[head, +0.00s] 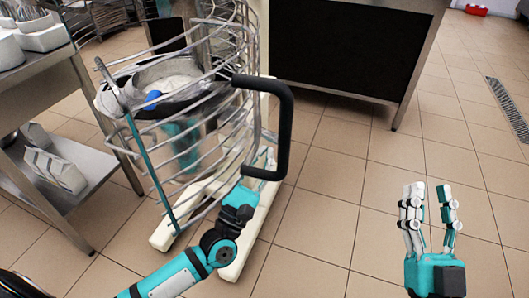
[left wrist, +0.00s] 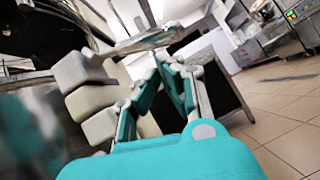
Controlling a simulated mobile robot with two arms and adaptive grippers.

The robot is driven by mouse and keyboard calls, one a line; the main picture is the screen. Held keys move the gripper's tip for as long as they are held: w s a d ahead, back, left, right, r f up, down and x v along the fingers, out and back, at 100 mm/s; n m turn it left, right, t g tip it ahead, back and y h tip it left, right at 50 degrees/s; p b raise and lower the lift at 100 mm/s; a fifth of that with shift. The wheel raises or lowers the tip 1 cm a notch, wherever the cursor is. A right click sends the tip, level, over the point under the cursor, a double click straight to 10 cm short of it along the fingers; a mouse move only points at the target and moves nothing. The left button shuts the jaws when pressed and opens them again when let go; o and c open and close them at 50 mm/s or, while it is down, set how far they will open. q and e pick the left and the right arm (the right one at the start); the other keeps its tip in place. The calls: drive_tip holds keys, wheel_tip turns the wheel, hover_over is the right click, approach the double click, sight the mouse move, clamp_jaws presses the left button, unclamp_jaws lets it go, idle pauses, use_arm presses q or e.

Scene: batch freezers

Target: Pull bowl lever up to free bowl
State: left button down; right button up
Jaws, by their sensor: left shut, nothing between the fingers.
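The machine's round bowl (head: 178,72) sits inside a curved wire guard (head: 215,165) on a pale base. A black C-shaped handle (head: 286,130) stands out on its right side; I cannot tell whether this is the bowl lever. My left arm reaches up from the bottom to just below this handle. My left gripper (left wrist: 157,75) is shut and empty in the left wrist view, beside a grey metal rod (left wrist: 135,44). In the head view its fingers cannot be made out clearly near the guard. My right gripper (head: 430,200) is open and empty, fingers up, over the floor.
A steel table (head: 45,68) with a lower shelf (head: 85,165) stands close on the left. A black-panelled counter (head: 345,45) stands behind the machine. The tiled floor (head: 335,195) between the machine and my right gripper is clear.

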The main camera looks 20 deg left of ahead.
sight(263, 132)
use_arm(q)
drive_tip(key=shift+d+r, duration=0.15)
drive_tip(key=shift+r, duration=0.25)
use_arm(e)
drive_tip(key=shift+w+f, duration=0.2)
drive_tip(key=shift+f, duration=0.1)
use_arm(q)
drive_tip(key=shift+d+r+n+y, duration=0.3)
drive_tip(key=shift+n+y, duration=0.3)
drive_tip(key=shift+n, duration=0.4)
use_arm(e)
drive_tip(key=shift+s+r, duration=0.15)
use_arm(q)
wheel_tip(263, 132, up, 8)
drive_tip(key=d+n+g+y, duration=0.1)
drive_tip(key=n+g+y, duration=0.1)
drive_tip(key=n+y, duration=0.9)
drive_tip(key=shift+d+n+y, duration=0.4)
drive_tip(key=shift+n, duration=2.5)
drive_tip(key=shift+f, duration=0.15)
